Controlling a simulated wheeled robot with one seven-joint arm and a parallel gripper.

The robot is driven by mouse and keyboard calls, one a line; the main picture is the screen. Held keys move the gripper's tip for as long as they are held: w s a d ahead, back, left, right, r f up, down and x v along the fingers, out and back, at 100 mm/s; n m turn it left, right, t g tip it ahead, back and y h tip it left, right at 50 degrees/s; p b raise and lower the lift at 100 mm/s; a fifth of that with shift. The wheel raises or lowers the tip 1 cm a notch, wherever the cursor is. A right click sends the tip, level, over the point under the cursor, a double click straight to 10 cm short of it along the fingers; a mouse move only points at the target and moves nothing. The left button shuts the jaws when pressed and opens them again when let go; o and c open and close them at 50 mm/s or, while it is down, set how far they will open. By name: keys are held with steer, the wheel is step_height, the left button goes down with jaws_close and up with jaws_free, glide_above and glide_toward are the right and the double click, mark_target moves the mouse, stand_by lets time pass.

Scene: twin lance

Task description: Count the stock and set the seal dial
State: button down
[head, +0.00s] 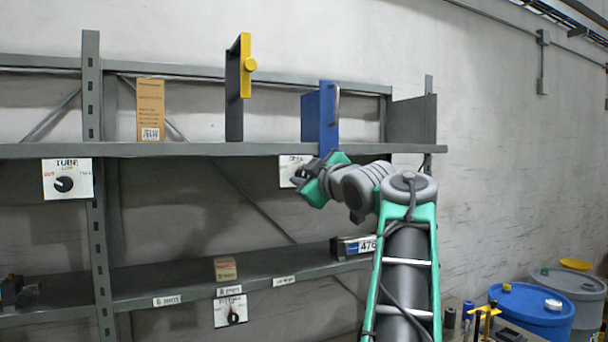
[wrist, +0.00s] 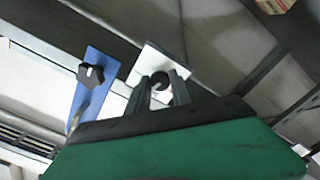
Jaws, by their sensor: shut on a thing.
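My gripper (head: 308,184) is at the upper shelf's front edge, at a white dial plate (head: 287,170) that it partly hides. In the wrist view my gripper (wrist: 164,88) is shut on the round dark knob (wrist: 160,78) of this white plate (wrist: 158,62). The knob's pointer cannot be read. A second dial plate (head: 78,166) hangs at the left with a black knob (head: 64,184). A third dial plate (head: 221,318) hangs below the lower shelf. For stock, a tall orange-brown carton (head: 150,110) stands on the upper shelf. A small tan box (head: 225,269) and a dark box (head: 345,247) sit on the lower shelf.
A blue door (head: 328,118) stands just above my gripper; its knob shows in the wrist view (wrist: 91,74). A yellow-edged door (head: 245,75) stands open left of it. Dark items (head: 18,294) lie at lower left. Drums (head: 530,312) stand on the right.

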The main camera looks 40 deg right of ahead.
steer(key=m+p, duration=0.1)
steer(key=m, duration=0.4)
steer(key=shift+m+p, duration=0.45)
steer(key=shift+m, duration=0.95)
steer(key=c, duration=1.1)
jaws_free()
steer(key=shift+c, duration=0.2)
steer(key=b+v, duration=0.2)
steer(key=v, duration=0.6)
